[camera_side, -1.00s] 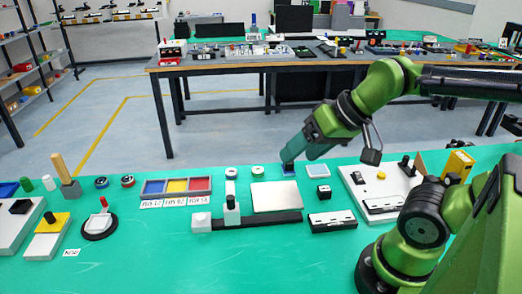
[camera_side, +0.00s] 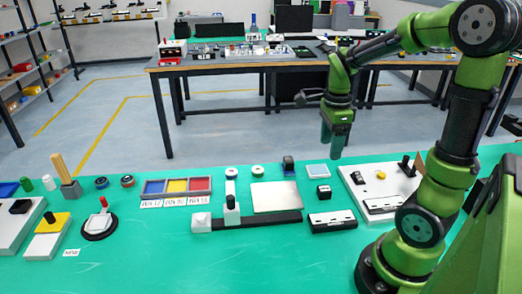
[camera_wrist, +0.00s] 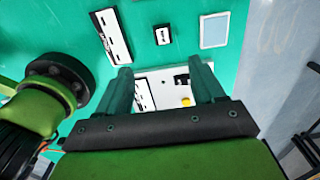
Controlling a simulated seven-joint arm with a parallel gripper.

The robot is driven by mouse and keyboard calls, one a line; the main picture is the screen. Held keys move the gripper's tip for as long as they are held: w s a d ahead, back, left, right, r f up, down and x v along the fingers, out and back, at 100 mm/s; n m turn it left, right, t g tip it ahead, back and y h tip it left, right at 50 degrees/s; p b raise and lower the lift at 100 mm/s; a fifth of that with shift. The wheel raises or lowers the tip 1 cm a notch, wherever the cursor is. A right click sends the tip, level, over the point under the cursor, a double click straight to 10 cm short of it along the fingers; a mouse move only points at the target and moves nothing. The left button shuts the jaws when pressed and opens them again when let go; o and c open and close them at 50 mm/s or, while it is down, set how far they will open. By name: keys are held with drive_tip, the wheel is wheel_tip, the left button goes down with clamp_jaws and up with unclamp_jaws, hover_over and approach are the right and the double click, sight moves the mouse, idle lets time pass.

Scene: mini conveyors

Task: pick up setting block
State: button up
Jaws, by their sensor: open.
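No label that I can read names the setting block. A small black block with a white label (camera_side: 323,192) stands on the green table and also shows at the top of the wrist view (camera_wrist: 162,34). A dark upright block with some blue (camera_side: 289,165) stands behind it to the left. My gripper (camera_side: 333,152) is raised above the table, pointing down. In the wrist view its two fingers (camera_wrist: 160,66) are apart with nothing held between them; the white board shows beyond them.
A pale square pad (camera_side: 318,170) lies behind the small black block. A long black and white block (camera_side: 332,221) lies in front. The white board (camera_side: 362,180) with a yellow knob (camera_side: 381,175) is to the right. A silver plate (camera_side: 276,197) and coloured trays (camera_side: 177,187) are left.

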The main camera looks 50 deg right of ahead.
hover_over(325, 188)
drive_tip(key=f, duration=1)
drive_tip(key=shift+a+f, duration=0.3)
drive_tip(key=shift+a, duration=0.1)
drive_tip(key=shift+d+f, duration=0.2)
drive_tip(key=shift+f, duration=1.2)
drive_tip(key=shift+d+f, duration=0.15)
drive_tip(key=shift+f, duration=1.2)
drive_tip(key=c, duration=1.2)
